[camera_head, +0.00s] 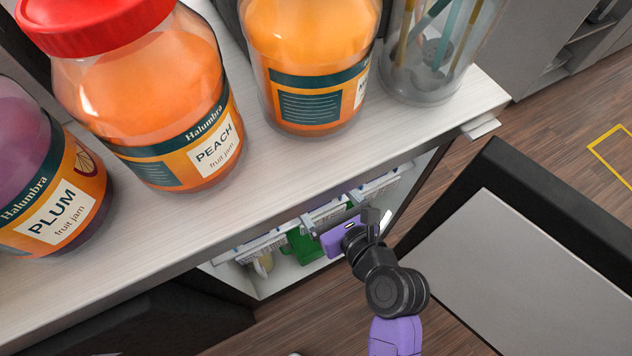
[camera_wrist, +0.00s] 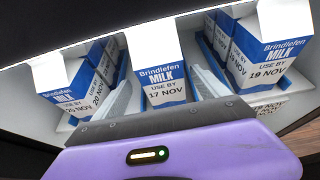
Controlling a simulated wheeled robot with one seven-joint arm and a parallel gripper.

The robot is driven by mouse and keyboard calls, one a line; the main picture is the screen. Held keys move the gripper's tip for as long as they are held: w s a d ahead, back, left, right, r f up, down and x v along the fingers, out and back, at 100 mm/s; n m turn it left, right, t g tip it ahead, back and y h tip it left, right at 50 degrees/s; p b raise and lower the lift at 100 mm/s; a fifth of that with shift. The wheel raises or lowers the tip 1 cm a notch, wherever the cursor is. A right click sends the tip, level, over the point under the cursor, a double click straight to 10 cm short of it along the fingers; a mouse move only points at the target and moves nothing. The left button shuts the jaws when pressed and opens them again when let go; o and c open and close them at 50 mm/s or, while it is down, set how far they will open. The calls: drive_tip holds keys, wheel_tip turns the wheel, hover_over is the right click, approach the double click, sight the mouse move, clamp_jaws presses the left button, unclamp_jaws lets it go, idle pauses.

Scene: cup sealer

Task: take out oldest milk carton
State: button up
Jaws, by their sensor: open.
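Blue-and-white milk cartons stand in the shelf space under the counter. In the wrist view the middle carton (camera_wrist: 163,82) reads USE BY 17 NOV. The left carton (camera_wrist: 68,92) appears to read 20 NOV, and the right carton (camera_wrist: 268,55) reads 19 NOV. More cartons stand behind the left and right ones. My gripper (camera_wrist: 160,72) is open, with one finger on each side of the 17 NOV carton; contact cannot be told.
The white counter (camera_head: 300,190) overhangs the opening. On it stand plum (camera_head: 50,190), peach (camera_head: 150,100) and orange (camera_head: 310,60) jars and a clear container (camera_head: 430,50). An open door (camera_head: 540,260) stands at the right. A green object (camera_head: 303,246) is inside the space.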

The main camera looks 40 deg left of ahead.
drive_tip(key=shift+w+b+x, duration=0.2)
drive_tip(key=shift+b+x, duration=0.2)
drive_tip(key=shift+x, duration=1.95)
drive_tip(key=shift+r, duration=0.2)
clamp_jaws()
